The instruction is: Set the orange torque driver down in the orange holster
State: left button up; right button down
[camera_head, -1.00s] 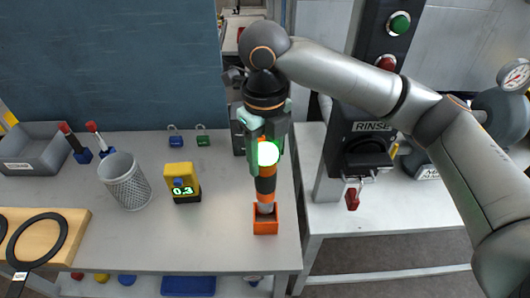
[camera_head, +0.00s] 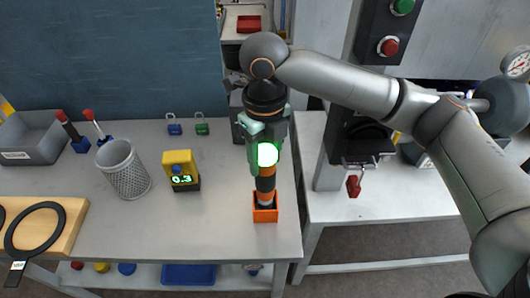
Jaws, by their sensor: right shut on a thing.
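The orange torque driver (camera_head: 265,183) stands upright, with a black band and a grey lower end. Its lower end is inside the orange holster (camera_head: 265,214), an open square box at the right front of the grey table. My right gripper (camera_head: 267,150) is shut on the upper part of the driver, directly above the holster. A bright green-white light shows at the gripper and hides part of the grip. How deep the driver's tip sits in the holster is hidden by the box's front wall. My left gripper is not in view.
A yellow device reading 0.3 (camera_head: 181,171) and a mesh cup (camera_head: 124,170) stand left of the holster. Bare table lies between the device and holster.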

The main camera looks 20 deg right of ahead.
jog(key=shift+f, duration=0.1)
dwell(0.5)
jog(key=shift+f, duration=1.5)
jog(key=shift+c, duration=1)
grip_release()
jog(key=shift+f, duration=0.1)
